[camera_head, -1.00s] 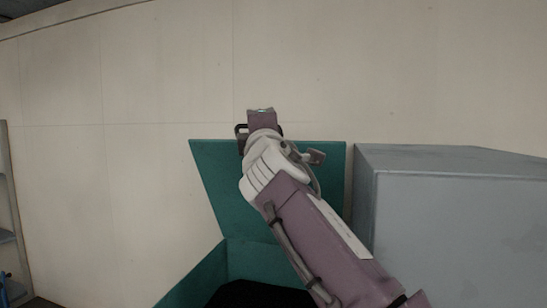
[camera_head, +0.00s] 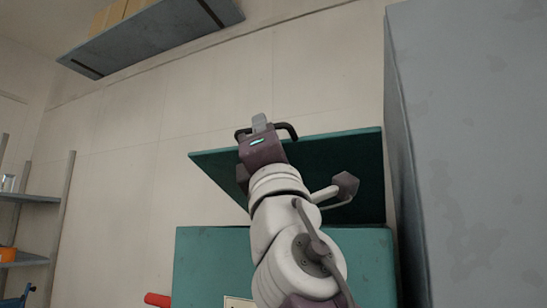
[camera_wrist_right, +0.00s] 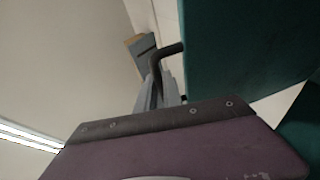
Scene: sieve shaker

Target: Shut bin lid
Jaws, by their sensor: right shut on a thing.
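The teal bin (camera_head: 208,268) stands low in the middle of the head view. Its lid (camera_head: 352,165) is raised and tilted above it, with a dark gap between lid and body. A dark bar handle (camera_head: 288,129) sits at the lid's upper edge. My right gripper (camera_head: 260,123) is at this handle, shut on it. In the right wrist view the grey fingers (camera_wrist_right: 170,92) are around the black handle (camera_wrist_right: 168,50), beside the teal lid panel (camera_wrist_right: 240,45). My arm hides part of the lid and bin. My left gripper is not in view.
A large grey cabinet (camera_head: 470,150) stands close at the right of the bin. A wall shelf (camera_head: 150,38) with boxes hangs at upper left. A shelf rack (camera_head: 30,198) stands at far left, and a red cylinder (camera_head: 157,299) shows low near the bin. The wall is behind.

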